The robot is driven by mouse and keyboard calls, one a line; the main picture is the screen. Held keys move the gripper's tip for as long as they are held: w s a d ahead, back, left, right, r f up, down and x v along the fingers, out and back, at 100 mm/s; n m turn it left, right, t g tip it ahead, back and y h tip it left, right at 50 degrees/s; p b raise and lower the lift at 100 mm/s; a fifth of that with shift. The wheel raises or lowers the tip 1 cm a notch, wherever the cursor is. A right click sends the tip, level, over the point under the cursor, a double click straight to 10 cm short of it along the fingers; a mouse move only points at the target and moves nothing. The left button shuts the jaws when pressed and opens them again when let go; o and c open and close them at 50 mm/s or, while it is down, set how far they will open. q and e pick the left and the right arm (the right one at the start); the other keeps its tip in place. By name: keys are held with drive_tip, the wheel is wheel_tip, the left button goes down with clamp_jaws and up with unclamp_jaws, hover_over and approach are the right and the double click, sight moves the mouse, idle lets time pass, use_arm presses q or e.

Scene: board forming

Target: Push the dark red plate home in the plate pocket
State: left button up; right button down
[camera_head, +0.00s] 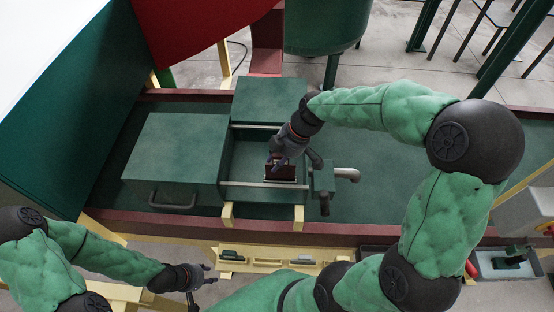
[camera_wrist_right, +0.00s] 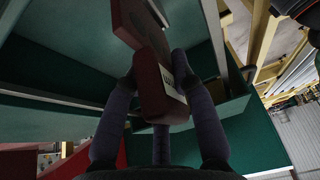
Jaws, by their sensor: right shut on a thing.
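The dark red plate (camera_head: 284,173) stands roughly upright in the open bay of the green machine in the head view. My right gripper (camera_head: 277,161) reaches in from above. In the right wrist view its fingers (camera_wrist_right: 158,85) are closed about the dark red plate (camera_wrist_right: 152,92), which has a pale label on one side. A pale edge (camera_head: 280,181) shows at the plate's foot. The plate pocket cannot be made out clearly, so I cannot tell how deep the plate sits. My left gripper (camera_head: 208,275) is apart from the machine at the lower left, empty, with its fingers spread.
A large green box with a handle (camera_head: 173,165) stands left of the bay, and another green box (camera_head: 270,100) behind it. A pipe fitting (camera_head: 323,180) is close on the right. A yellow rack (camera_head: 270,262) and a grey tray (camera_head: 505,265) are in front.

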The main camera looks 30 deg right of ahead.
drive_tip(key=shift+f+b, duration=2.15)
drive_tip(key=shift+f, duration=0.1)
drive_tip(key=c, duration=1)
unclamp_jaws()
drive_tip(key=shift+o, duration=0.2)
drive_tip(key=v, duration=1.2)
drive_tip(key=shift+r, duration=0.1)
